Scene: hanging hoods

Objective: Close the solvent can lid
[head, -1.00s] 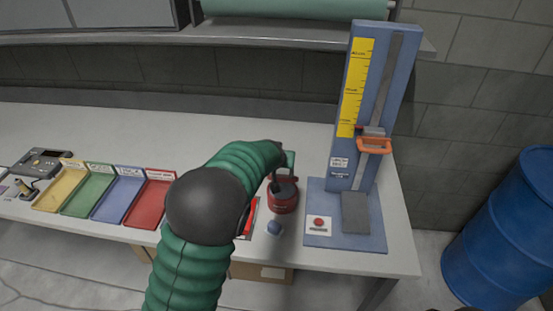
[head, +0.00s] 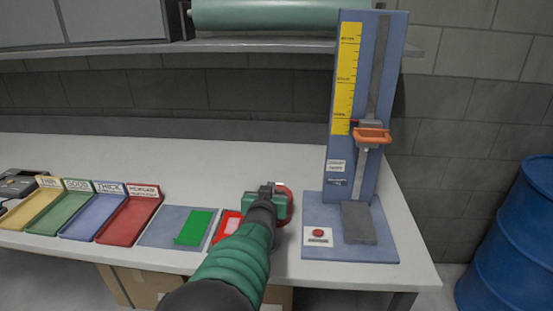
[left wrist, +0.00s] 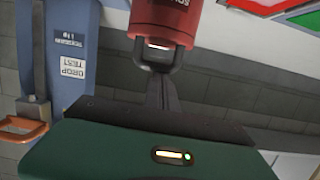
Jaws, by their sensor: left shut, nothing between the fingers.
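The solvent can is red. In the head view its red edge (head: 289,203) shows just right of my left gripper (head: 273,194), which hides most of it. In the left wrist view the red can (left wrist: 166,18) is at the top, with part of its lettering and a dark loop-shaped part (left wrist: 158,54) on it. My left gripper's dark fingers (left wrist: 161,92) are shut and empty, close to this part; I cannot tell whether they touch. The lid's position is hidden in the head view. My right gripper is not in view.
The blue drop-test stand (head: 316,204) with an orange handle (head: 371,136) is close on the right. Coloured trays (head: 127,219) and a blue-grey mat with a green card (head: 194,228) lie left. The bench behind the can is clear. A blue barrel (head: 508,245) stands right.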

